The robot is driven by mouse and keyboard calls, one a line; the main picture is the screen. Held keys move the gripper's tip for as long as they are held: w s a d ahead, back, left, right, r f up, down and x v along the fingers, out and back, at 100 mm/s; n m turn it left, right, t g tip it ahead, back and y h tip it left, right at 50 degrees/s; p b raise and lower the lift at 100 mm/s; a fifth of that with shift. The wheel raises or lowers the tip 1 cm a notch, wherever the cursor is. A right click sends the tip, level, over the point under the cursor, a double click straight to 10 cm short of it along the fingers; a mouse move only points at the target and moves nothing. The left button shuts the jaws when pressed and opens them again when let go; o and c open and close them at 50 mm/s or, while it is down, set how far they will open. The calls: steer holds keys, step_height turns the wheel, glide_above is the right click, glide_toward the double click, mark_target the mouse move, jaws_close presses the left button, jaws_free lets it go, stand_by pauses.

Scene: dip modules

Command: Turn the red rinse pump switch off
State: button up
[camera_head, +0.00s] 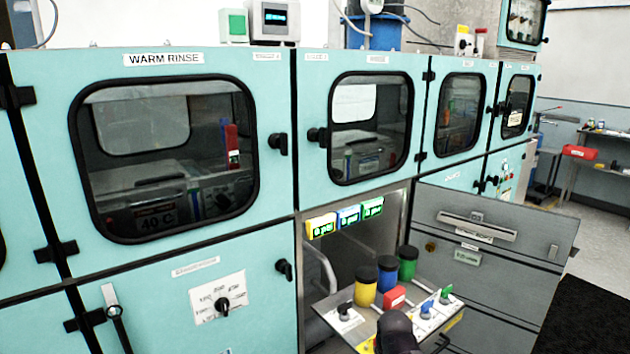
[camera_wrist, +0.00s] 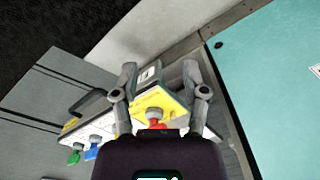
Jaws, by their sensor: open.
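The red switch (camera_wrist: 155,121) shows in the wrist view on a yellow plate (camera_wrist: 160,103), at the edge of a pale panel. Its lower part is hidden by my gripper's body, and I cannot tell which way its handle points. My gripper (camera_wrist: 161,75) is open, with one finger on each side of the yellow plate and nothing between them but the switch and plate below.
An open grey door (camera_head: 490,260) is at right.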

step_height(320, 180, up, 14)
steer(key=p, duration=1.3)
steer(key=shift+d, duration=0.15)
steer(key=shift+c, duration=0.2)
stand_by(0.4)
